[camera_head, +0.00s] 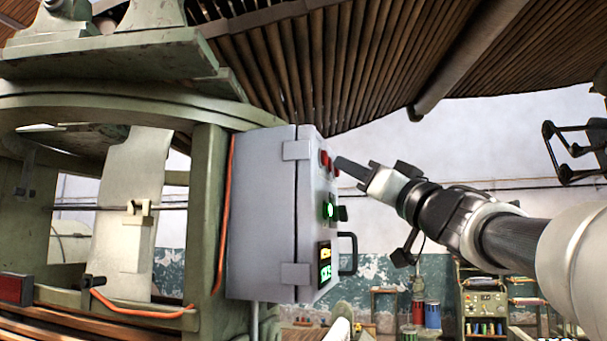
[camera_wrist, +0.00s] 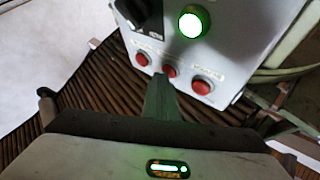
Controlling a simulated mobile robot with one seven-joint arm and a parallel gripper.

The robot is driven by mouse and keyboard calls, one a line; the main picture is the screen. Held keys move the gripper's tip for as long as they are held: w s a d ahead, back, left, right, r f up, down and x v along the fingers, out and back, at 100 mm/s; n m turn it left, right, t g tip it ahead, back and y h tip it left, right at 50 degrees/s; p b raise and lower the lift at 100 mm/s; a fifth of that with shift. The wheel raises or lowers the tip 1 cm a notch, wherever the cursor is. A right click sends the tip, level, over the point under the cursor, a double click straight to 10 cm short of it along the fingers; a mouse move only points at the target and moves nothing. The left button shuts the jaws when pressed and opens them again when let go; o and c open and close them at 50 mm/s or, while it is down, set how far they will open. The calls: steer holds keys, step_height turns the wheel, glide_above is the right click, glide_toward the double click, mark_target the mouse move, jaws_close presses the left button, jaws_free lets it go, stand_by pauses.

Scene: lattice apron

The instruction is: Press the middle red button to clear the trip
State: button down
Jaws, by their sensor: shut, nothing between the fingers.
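A grey control box (camera_head: 266,215) is mounted on the green machine frame. Its panel also shows in the wrist view (camera_wrist: 245,45), with three red buttons in a row. The middle red button (camera_wrist: 170,71) is between one on the left (camera_wrist: 142,59) and one on the right (camera_wrist: 202,86). My gripper (camera_head: 342,163) is shut and empty, pointing at the red buttons near the box's top. In the wrist view its fingertips (camera_wrist: 162,80) end at the middle button and overlap its lower left edge. I cannot tell whether they touch it.
A lit green lamp (camera_wrist: 190,25) and a black knob (camera_wrist: 146,12) are on the same panel. A black handle (camera_head: 348,253) sticks out from the box's front. An orange cable (camera_head: 225,200) runs down the frame.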

stand_by(0.6)
steer(key=shift+s+d+p, duration=0.2)
steer(key=shift+d+p, duration=0.1)
steer(key=shift+d, duration=0.4)
steer(key=shift+s+d+p, duration=0.25)
steer(key=shift+d, duration=0.55)
steer(key=shift+s+d+p, duration=0.2)
steer(key=shift+s+d, duration=0.1)
steer(key=shift+d, duration=0.5)
steer(key=shift+s+d+p, duration=0.25)
steer(key=shift+d, duration=0.55)
steer(key=shift+w, duration=0.1)
